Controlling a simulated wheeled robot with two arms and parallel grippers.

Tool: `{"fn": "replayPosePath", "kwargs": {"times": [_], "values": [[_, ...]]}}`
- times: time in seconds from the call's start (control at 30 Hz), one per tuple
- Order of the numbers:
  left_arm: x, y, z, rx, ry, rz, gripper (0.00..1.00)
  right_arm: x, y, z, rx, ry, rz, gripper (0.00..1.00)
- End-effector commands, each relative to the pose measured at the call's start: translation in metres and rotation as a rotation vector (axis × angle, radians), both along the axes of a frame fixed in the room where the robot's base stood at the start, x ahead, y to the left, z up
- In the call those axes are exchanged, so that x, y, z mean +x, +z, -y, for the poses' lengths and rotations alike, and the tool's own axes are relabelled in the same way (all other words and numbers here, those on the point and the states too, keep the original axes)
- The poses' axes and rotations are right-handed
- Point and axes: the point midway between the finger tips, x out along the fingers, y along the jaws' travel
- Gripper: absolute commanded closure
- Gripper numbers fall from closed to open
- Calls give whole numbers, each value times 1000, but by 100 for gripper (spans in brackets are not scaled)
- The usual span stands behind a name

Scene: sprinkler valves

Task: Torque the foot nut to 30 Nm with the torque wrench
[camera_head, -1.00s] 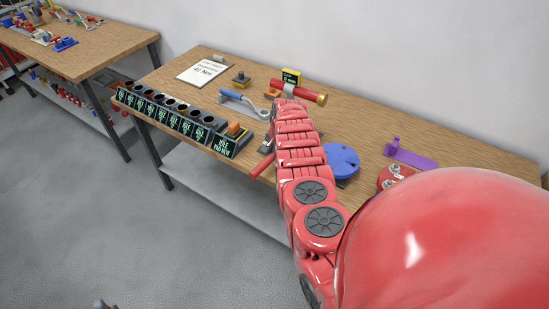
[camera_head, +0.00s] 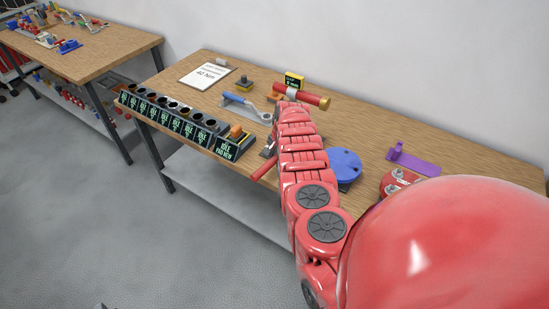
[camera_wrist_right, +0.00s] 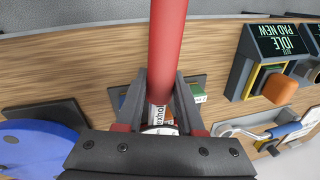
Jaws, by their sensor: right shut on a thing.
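My right gripper (camera_wrist_right: 161,95) is shut on a red-handled tool, seemingly the torque wrench (camera_wrist_right: 168,40), whose handle fills the upper middle of the right wrist view. A white printed label shows between the fingers; the tool's working end is hidden. In the head view the red handle (camera_head: 263,169) sticks out left of my right arm, near the bench's front edge, while the arm covers most of the gripper. A red cylinder with a brass-coloured end (camera_head: 308,94) lies at the back of the bench, beside a small yellow-framed display (camera_head: 294,80). I cannot make out the foot nut. My left gripper is out of view.
A row of black holders with "IDLE" displays (camera_head: 172,121) lines the bench's left front. An orange button box (camera_head: 237,135), blue-handled tool (camera_head: 241,104), paper card (camera_head: 206,75), blue disc (camera_head: 344,165) and purple bracket (camera_head: 411,159) stand on the wooden bench (camera_head: 480,168).

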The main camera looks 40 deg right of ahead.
Motion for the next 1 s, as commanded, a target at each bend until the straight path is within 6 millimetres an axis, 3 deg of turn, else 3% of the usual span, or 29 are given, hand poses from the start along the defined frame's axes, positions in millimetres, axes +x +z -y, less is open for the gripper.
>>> {"fn": "replayPosePath", "kwargs": {"times": [0.4,1.0], "values": [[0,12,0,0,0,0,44,-6,4,2,10,40,3,100],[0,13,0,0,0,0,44,-7,5,1,11,48,3,100]]}}
